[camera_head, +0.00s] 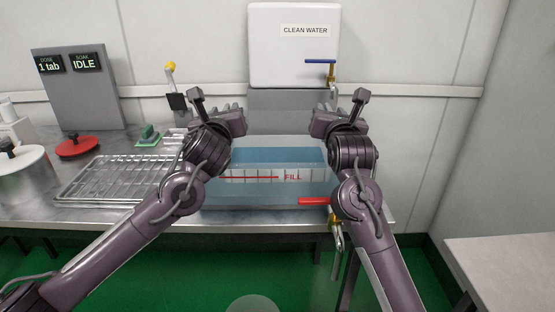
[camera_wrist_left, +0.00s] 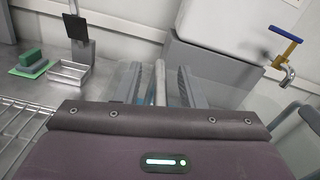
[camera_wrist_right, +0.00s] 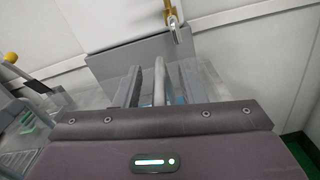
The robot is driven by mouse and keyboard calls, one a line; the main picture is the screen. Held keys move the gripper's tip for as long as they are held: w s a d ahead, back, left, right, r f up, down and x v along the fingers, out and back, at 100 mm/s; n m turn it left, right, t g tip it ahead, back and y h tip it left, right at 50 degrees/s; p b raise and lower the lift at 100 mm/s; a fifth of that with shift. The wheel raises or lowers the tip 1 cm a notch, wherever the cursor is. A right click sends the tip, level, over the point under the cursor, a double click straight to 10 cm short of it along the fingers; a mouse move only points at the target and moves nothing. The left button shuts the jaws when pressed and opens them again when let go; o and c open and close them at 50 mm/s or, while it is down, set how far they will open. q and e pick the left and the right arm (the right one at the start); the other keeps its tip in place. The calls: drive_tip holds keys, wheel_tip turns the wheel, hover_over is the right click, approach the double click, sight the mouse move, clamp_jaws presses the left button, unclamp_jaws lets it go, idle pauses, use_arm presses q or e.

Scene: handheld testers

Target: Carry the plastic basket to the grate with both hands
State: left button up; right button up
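A wire grate (camera_head: 110,180) lies on the counter at the left; its edge also shows in the left wrist view (camera_wrist_left: 20,125). A clear tank of bluish water (camera_head: 255,200) with a red FILL line stands in front of me. Pale panels, apparently the plastic basket (camera_head: 255,173), show through its front wall. My left gripper (camera_head: 232,118) and right gripper (camera_head: 322,120) are above the tank's left and right sides. In each wrist view a pale upright bar (camera_wrist_left: 160,85) (camera_wrist_right: 160,85), apparently a basket handle, stands between two spread fingers with gaps on both sides. The basket is mostly hidden.
A white CLEAN WATER container (camera_head: 293,55) with a blue-handled tap (camera_head: 328,68) stands behind the tank. A red-handled drain tap (camera_head: 315,201) is at the tank's front. A green sponge (camera_head: 149,135), a red lid (camera_head: 77,147) and a pot (camera_head: 22,175) sit around the grate.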

use_arm(q)
clamp_jaws()
use_arm(e)
clamp_jaws()
use_arm(q)
drive_tip(key=shift+r, duration=0.1)
use_arm(e)
drive_tip(key=shift+r, duration=0.1)
